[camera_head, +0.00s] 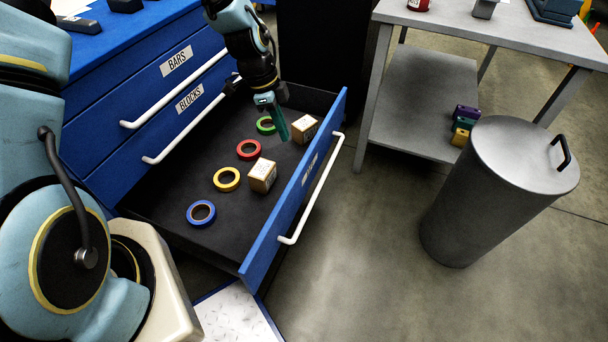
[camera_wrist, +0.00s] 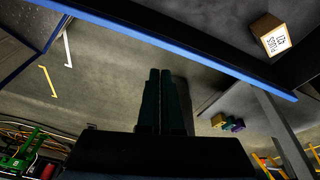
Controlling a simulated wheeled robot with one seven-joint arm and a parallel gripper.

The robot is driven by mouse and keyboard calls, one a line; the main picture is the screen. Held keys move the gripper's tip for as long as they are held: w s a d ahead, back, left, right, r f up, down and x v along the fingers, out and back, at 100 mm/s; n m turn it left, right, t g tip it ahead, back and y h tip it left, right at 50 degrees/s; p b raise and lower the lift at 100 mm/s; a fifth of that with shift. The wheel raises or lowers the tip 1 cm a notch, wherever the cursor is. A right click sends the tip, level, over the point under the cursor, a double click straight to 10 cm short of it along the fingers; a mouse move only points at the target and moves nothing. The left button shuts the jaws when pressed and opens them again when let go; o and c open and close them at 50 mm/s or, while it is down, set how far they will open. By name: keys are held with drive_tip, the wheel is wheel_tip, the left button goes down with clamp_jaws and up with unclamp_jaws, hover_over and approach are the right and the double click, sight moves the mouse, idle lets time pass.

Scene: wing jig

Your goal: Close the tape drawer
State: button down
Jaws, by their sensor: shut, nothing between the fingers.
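The tape drawer (camera_head: 160,190) is pulled well out below the BARS and BLOCKS drawers, its blue front panel (camera_head: 262,250) facing right with a white bar handle (camera_head: 318,190). Inside lie blue (camera_head: 190,214), yellow (camera_head: 216,183), red (camera_head: 239,151) and green (camera_head: 259,127) tape rolls and two small cardboard boxes (camera_head: 262,176) (camera_head: 304,128). My gripper (camera_head: 283,134) is shut and empty, over the drawer's far part between the green roll and the farther box. Its closed fingers (camera_wrist: 160,74) show in the wrist view, with the panel's blue edge (camera_wrist: 170,43) beyond them.
The BARS drawer (camera_head: 165,80) and BLOCKS drawer (camera_head: 150,125) are shut. A grey table with a lower shelf (camera_head: 405,110) stands at the back right, with small colored blocks (camera_head: 464,125) at the shelf's edge. A grey lidded bin (camera_head: 480,200) stands right. Floor between drawer and bin is clear.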

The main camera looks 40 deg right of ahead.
sight(301, 170)
drive_tip(key=s+d+f+m, duration=0.2)
drive_tip(key=s+d+f, duration=0.1)
drive_tip(key=f, duration=0.4)
drive_tip(key=s+d+f+m, duration=0.1)
drive_tip(key=s+d+f, duration=0.25)
drive_tip(key=f, duration=0.25)
drive_tip(key=shift+g, duration=0.4)
drive_tip(key=shift+w+a+f+p, duration=0.1)
drive_tip(key=shift+w+a+p, duration=0.1)
drive_tip(key=shift+w+a, duration=0.55)
drive_tip(key=shift+w+a+f+p, duration=0.1)
drive_tip(key=shift+w+a+p, duration=0.1)
drive_tip(key=shift+w+a, duration=0.5)
drive_tip(key=shift+w+d, duration=0.15)
drive_tip(key=shift+w, duration=0.1)
drive_tip(key=shift+w, duration=0.25)
drive_tip(key=w+a+b, duration=0.1)
drive_tip(key=w+a, duration=0.5)
drive_tip(key=w, duration=0.3)
drive_tip(key=w+a+b, duration=0.2)
drive_tip(key=w+a, duration=0.4)
drive_tip(key=w, duration=0.3)
drive_tip(key=shift+w+a, duration=0.15)
drive_tip(key=shift+w, duration=0.25)
drive_tip(key=shift+s, duration=0.1)
